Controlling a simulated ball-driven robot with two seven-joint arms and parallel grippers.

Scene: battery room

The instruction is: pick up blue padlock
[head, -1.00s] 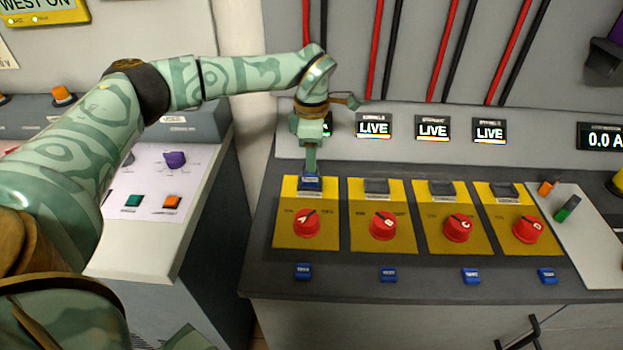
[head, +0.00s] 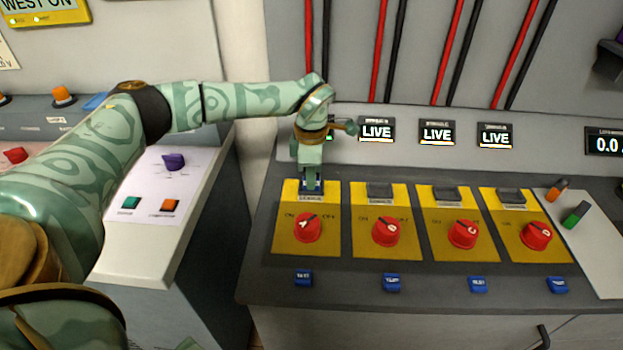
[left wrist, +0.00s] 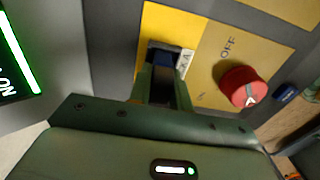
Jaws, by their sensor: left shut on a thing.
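The blue padlock (head: 312,187) sits at the top of the leftmost yellow panel (head: 290,243), above the red knob A (head: 308,228). My left gripper (head: 311,180) points down at it, with its fingers shut on it, and hides most of it. In the left wrist view the blue padlock (left wrist: 166,56) shows as a dark blue block at the fingertips (left wrist: 163,70), beside a small white label. Whether it is clear of the panel cannot be told. My right gripper is not in view.
To the right stand more yellow panels with red knobs (head: 391,232) and dark empty holders (head: 380,190). Small blue tags (head: 392,283) lie along the front ledge. LIVE displays (head: 377,131) line the back wall. A grey cabinet with a purple knob (head: 174,161) stands left.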

